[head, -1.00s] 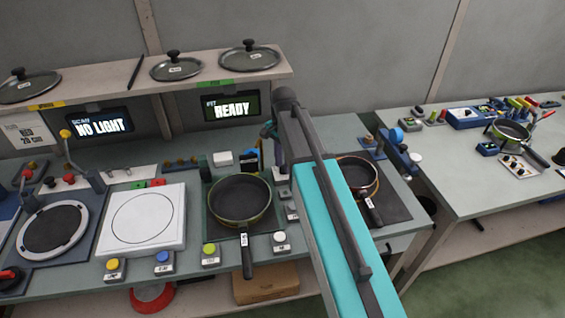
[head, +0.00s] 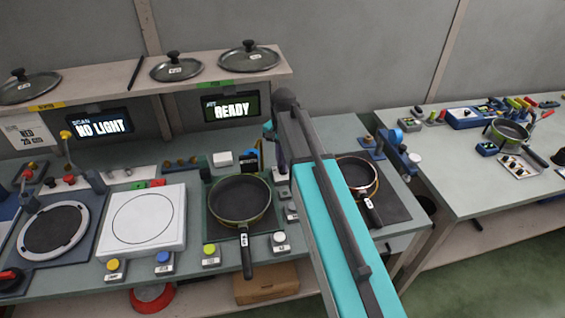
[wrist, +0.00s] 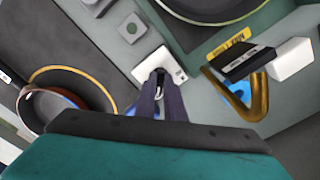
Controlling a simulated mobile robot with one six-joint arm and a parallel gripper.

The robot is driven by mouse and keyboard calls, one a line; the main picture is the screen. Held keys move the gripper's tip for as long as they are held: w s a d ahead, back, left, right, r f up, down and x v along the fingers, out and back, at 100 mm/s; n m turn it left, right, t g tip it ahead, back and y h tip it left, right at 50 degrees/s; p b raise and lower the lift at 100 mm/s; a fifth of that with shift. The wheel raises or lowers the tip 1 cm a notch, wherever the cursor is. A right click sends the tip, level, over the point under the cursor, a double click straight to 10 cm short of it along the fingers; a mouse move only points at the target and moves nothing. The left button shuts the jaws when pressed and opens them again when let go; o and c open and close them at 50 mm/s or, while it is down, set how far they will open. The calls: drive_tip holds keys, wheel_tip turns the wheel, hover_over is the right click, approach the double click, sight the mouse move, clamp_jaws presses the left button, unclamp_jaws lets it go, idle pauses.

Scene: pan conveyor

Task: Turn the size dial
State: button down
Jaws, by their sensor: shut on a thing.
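The size dial (wrist: 164,57) appears to be the small white plate at the middle of the wrist view; its lettering cannot be read there. My gripper (wrist: 159,82) reaches onto it with its two dark fingers close together, shut on the dial's knob. The fingertips hide most of the knob, so its setting cannot be told. In the head view my arm hides most of the gripper and dial, to the right of the green-rimmed pan (head: 239,200).
A second pan (head: 357,174) stands just right of my arm. A black-and-yellow block (wrist: 245,60) and a brass-coloured loop (wrist: 238,104) lie right of the fingers. The fit screen (head: 231,107) reads READY; the scan screen (head: 100,124) reads NO LIGHT.

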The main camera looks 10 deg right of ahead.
drive_tip(key=n, duration=0.5)
drive_tip(key=shift+p, duration=0.35)
drive_tip(key=shift+n, duration=2.1)
drive_tip(key=c, duration=1.8)
unclamp_jaws()
drive_tip(key=shift+c, duration=0.2)
drive_tip(key=shift+r, duration=0.1)
wheel_tip(320, 180, up, 14)
drive_tip(key=p, duration=0.9)
drive_tip(key=shift+s+f, duration=0.1)
drive_tip(key=shift+f, duration=0.15)
